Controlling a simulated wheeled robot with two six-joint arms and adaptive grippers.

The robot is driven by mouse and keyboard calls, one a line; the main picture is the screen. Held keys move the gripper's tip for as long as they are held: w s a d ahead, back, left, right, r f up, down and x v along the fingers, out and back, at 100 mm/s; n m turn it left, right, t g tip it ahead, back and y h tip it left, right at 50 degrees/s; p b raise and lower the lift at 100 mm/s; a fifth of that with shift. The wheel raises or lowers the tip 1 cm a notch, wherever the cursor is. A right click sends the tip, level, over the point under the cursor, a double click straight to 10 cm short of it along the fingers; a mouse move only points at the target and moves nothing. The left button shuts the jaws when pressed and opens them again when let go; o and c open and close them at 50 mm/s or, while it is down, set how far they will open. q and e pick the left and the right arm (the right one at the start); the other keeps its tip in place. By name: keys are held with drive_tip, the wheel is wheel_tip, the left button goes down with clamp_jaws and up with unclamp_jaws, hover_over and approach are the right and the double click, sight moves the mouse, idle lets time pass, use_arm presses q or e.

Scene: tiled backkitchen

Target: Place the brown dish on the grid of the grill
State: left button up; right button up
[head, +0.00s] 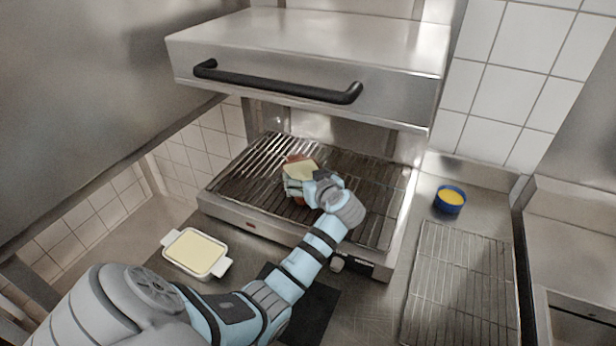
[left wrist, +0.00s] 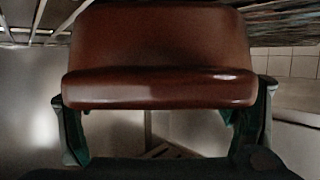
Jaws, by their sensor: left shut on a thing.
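The brown dish (head: 294,158) with a pale yellow filling shows in the head view over the middle of the grill's dark grid (head: 262,160). Its brown outer wall (left wrist: 155,55) fills the upper middle of the left wrist view. My left gripper (head: 301,186) is shut on the dish, with its green fingers at both sides of it. The gripper hides the near part of the dish, and I cannot tell whether its underside touches the grid. My right gripper is in neither view.
The grill's steel hood with a black handle (head: 278,85) hangs above the grid. A white dish (head: 196,252) with pale filling stands in front at the left. A blue bowl (head: 449,199) and a wire rack (head: 460,285) are at the right. Bare grid lies around the brown dish.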

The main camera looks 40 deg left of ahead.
use_arm(q)
drive_tip(key=o, duration=1.6)
drive_tip(key=shift+d, duration=0.1)
drive_tip(key=shift+o, duration=0.2)
drive_tip(key=shift+r, duration=0.2)
drive_tip(key=v, duration=1.2)
drive_tip(key=shift+s+f, duration=0.1)
drive_tip(key=shift+s, duration=0.05)
